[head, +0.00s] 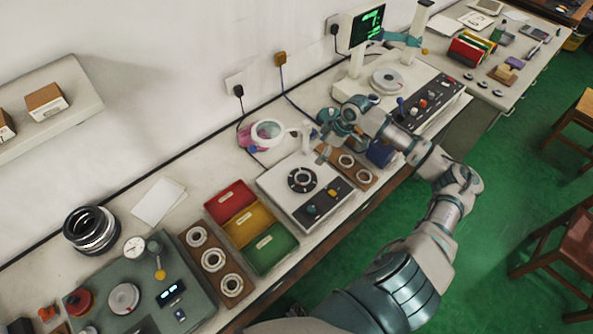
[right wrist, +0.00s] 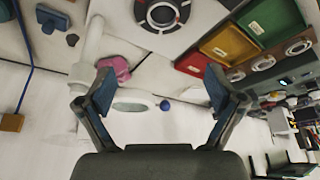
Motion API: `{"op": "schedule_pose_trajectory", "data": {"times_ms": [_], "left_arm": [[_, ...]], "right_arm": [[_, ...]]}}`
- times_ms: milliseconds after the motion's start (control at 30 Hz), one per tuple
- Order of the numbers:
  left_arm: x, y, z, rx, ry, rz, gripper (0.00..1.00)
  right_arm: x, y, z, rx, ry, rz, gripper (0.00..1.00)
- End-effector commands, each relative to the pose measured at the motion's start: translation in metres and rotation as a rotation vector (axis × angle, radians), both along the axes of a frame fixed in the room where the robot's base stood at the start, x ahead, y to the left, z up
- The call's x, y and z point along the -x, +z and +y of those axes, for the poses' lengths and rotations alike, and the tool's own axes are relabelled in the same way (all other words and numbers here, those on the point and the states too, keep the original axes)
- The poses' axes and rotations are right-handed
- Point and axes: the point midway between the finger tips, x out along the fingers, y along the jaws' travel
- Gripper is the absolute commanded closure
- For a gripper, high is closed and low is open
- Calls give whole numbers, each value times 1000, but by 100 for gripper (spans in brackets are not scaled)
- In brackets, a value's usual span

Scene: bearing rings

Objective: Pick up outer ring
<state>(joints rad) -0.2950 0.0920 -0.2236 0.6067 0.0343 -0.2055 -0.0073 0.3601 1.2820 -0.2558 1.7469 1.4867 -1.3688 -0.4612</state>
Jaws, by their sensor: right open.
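Several pale bearing rings lie in a brown wooden tray (head: 206,245) at the lower left of the head view. Two more rings, one of them here (head: 346,160), lie in a second brown tray (head: 335,154) close to my right gripper. I cannot tell which of these is the outer ring. My right gripper (head: 327,122) is above the bench near the wall side of that second tray. In the right wrist view its two fingers (right wrist: 158,88) are spread wide with nothing between them. My left gripper is not in view.
A white machine with a dark round dial (head: 301,180) stands beside red, yellow and green bins (head: 231,200). A pink and white round item (head: 267,133) lies near the wall. A stack of black and silver rings (head: 91,230) stands left. A display (head: 368,25) stands at the back.

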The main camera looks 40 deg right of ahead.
Motion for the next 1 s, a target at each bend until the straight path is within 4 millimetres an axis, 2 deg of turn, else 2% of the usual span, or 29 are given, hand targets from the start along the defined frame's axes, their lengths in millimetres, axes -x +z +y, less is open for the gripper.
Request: {"op": "schedule_pose_trajectory", "data": {"times_ms": [400,500,767,1000], "left_arm": [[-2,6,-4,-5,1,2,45],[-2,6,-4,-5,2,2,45],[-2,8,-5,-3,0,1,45],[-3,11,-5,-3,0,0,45]], "right_arm": [[-27,-88,16,-12,-1,5,7],[-32,-103,19,-10,-1,6,7],[-34,-122,28,-5,0,6,7],[-41,-157,36,-3,0,4,7]]}}
